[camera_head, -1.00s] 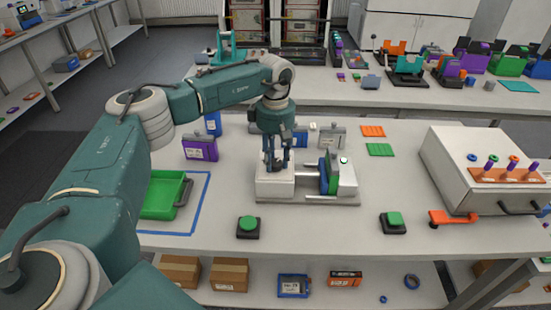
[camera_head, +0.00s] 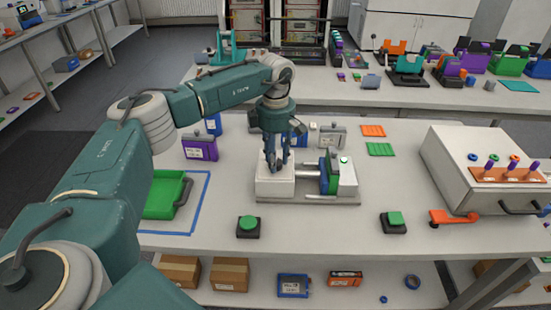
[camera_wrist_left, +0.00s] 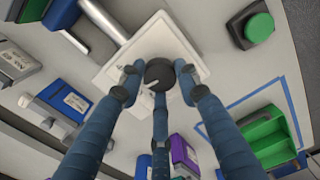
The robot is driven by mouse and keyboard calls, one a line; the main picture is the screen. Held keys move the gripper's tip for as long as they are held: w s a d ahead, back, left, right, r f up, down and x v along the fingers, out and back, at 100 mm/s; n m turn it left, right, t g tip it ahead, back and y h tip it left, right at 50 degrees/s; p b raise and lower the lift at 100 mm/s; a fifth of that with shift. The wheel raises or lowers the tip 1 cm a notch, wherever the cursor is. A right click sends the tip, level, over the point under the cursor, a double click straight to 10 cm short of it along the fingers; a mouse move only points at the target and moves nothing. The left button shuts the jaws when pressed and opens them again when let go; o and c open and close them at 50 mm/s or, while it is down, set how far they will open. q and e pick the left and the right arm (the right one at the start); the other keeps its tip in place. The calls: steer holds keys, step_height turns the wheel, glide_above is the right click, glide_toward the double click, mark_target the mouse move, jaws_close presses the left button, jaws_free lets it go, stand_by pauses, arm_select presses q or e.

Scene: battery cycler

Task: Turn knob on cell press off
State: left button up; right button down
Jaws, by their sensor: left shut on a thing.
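The cell press (camera_head: 265,188) stands in the middle of the near table, with white end blocks, a metal rod and a green and blue part (camera_head: 329,175) by its right block. Its dark round knob (camera_wrist_left: 158,74) with a light pointer line shows on the white block in the left wrist view. My left gripper (camera_head: 275,168) points down over the press's left block. In the left wrist view its three fingers (camera_wrist_left: 158,82) are closed around the knob. The head view hides the knob behind the fingers. My right gripper is not in view.
Green buttons stand in front of the press, left (camera_head: 248,224) and right (camera_head: 394,220). A green tray (camera_head: 160,198) lies left inside blue tape. A purple cell (camera_head: 200,147) and other cells stand behind. A white box (camera_head: 455,165) with an orange handle is at right.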

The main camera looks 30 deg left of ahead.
arm_select(q)
steer(key=shift+r+n, duration=0.1)
steer(key=shift+n, duration=0.7)
steer(key=o, duration=1.2)
step_height(320, 180, up, 12)
steer(key=shift+r, duration=0.1)
